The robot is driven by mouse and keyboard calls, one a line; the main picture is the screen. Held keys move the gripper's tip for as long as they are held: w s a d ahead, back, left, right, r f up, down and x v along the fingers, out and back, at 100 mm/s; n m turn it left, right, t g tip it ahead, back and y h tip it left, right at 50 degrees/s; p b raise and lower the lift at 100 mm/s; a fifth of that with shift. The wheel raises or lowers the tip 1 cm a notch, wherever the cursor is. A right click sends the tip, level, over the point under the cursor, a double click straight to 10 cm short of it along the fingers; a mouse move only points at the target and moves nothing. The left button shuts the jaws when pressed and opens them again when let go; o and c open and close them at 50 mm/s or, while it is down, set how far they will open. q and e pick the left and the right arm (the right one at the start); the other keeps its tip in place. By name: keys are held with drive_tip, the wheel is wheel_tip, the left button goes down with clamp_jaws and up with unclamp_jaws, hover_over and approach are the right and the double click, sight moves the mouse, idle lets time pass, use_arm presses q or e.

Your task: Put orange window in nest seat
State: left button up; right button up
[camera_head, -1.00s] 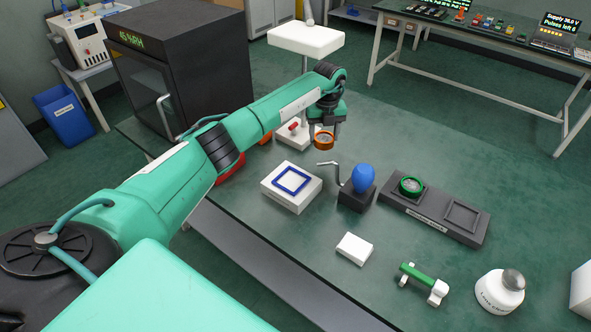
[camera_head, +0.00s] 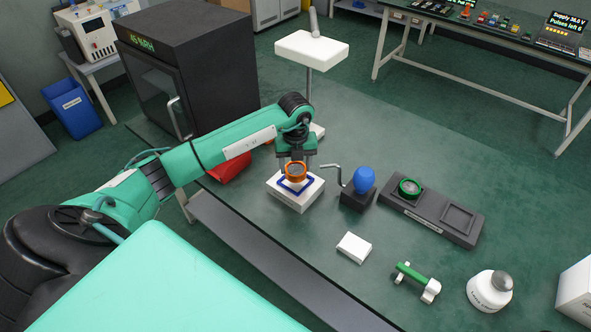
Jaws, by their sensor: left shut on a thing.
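The orange window (camera_head: 296,172) is a small round piece with an orange rim and a grey face. My left gripper (camera_head: 295,165) points down and is shut on it. In the head view the window overlaps the far part of a white block (camera_head: 296,201) with a blue square outline (camera_head: 307,187) on top. It looks held above this block, but whether it touches is unclear. I cannot tell for certain that this block is the nest seat. My right gripper is not in view.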

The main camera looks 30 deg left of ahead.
sight(295, 168)
use_arm(q)
wheel_tip(295, 168, down, 3)
drive_tip(key=shift+r+p, duration=0.1)
drive_tip(key=shift+p, duration=0.5)
drive_tip(key=shift+f, duration=0.3)
drive_tip(key=shift+c, duration=0.3)
drive_tip(key=shift+s, duration=0.15)
drive_tip(key=o, duration=1.1)
drive_tip(key=shift+f, duration=0.2)
drive_tip(key=shift+c, duration=0.2)
drive_tip(key=shift+r, duration=0.2)
